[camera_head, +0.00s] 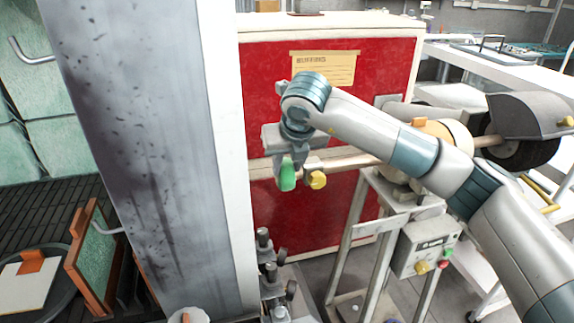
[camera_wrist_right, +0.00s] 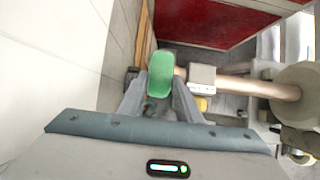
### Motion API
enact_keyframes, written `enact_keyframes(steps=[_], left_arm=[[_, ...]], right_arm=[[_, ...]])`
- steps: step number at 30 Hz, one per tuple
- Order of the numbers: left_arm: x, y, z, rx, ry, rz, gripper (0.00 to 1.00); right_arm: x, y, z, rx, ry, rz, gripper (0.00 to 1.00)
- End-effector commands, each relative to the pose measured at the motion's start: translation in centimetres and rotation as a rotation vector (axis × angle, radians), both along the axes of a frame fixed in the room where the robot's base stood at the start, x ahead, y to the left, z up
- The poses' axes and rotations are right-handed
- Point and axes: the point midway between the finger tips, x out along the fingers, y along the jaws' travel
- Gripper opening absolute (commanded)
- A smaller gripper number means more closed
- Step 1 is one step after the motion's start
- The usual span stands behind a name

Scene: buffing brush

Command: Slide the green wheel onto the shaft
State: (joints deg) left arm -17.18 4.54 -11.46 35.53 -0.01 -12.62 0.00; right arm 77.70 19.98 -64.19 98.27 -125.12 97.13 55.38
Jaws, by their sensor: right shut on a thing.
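The green wheel (camera_head: 287,177) is small and held upright in my right gripper (camera_head: 291,162), which is shut on it. In the right wrist view the wheel (camera_wrist_right: 160,74) stands between the two fingertips of the gripper (camera_wrist_right: 158,92). The shaft (camera_head: 352,162) is a brownish rod reaching left from the grinding machine (camera_head: 432,140). In the wrist view the shaft (camera_wrist_right: 258,87) runs toward the wheel's right side. Its near end is partly hidden by a pale block, so I cannot tell whether wheel and shaft touch. My left gripper is not in view.
A yellow knob (camera_head: 318,180) is just right of the wheel. A tall stained pillar (camera_head: 150,130) stands close on the left. A red panel (camera_head: 275,80) is behind. A metal stand with a switch box (camera_head: 424,246) is below the machine.

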Motion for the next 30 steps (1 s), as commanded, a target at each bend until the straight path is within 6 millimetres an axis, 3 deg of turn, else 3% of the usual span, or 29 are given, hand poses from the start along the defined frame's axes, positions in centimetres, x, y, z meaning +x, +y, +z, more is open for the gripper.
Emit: enact_keyframes(steps=[12, 13, 15, 30], left_arm=[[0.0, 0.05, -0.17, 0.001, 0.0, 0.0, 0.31], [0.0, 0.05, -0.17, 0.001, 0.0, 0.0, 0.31], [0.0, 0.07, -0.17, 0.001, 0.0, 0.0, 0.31], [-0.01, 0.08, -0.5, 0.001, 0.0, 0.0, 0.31]], right_arm=[[-0.14, -0.09, -0.43, -0.005, 0.009, -0.002, 0.06], [-0.15, -0.07, -0.44, -0.005, 0.009, -0.002, 0.36], [-0.14, -0.06, -0.42, -0.005, 0.008, -0.002, 0.53], [-0.32, 0.0, 0.31, -0.001, 0.002, 0.0, 0.53]])
